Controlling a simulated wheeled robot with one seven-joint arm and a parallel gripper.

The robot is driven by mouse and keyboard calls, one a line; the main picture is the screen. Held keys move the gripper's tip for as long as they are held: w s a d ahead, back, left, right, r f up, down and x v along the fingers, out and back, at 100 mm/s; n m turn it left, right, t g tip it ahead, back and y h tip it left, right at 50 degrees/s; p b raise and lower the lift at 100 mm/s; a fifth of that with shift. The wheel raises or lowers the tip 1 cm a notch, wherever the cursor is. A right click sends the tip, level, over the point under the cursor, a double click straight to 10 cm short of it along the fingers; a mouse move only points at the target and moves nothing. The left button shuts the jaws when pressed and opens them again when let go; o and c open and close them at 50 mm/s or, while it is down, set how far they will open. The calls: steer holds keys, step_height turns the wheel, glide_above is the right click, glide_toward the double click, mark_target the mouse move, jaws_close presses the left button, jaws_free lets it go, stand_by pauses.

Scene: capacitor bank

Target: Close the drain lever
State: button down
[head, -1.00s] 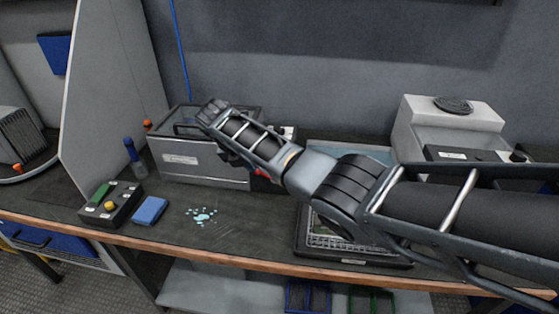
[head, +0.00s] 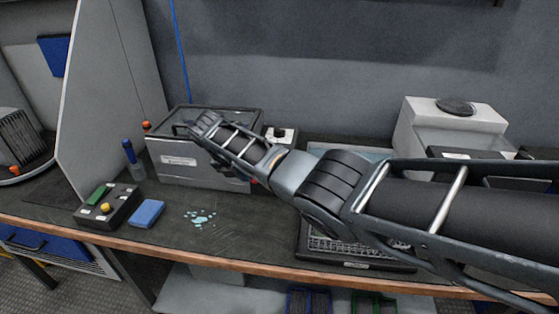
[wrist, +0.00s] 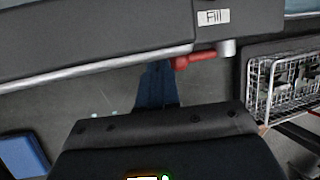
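The grey metal tank (head: 205,166) stands at the back left of the bench. In the wrist view, its edge crosses the top and bears a white "Fill" label (wrist: 213,17). A red lever (wrist: 196,59) sits below that corner, lying nearly level and pointing left from a short grey fitting (wrist: 227,47). In the head view, a bit of red (head: 253,181) shows at the tank's right end. My gripper (wrist: 158,78) shows as one narrow bluish shape, fingers together, just left of the lever's free end; I cannot tell if they touch. In the head view, my arm hides the fingers.
A wire basket (wrist: 285,85) is close on the right in the wrist view. A control box (head: 107,206), blue block (head: 146,213) and blue-capped bottle (head: 133,158) stand left of a pale spill (head: 199,218). A white machine (head: 450,128) stands right.

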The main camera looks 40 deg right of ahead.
steer(key=shift+s+d+f, duration=0.1)
steer(key=shift+s+f, duration=0.05)
steer(key=shift+s, duration=0.05)
stand_by(0.3)
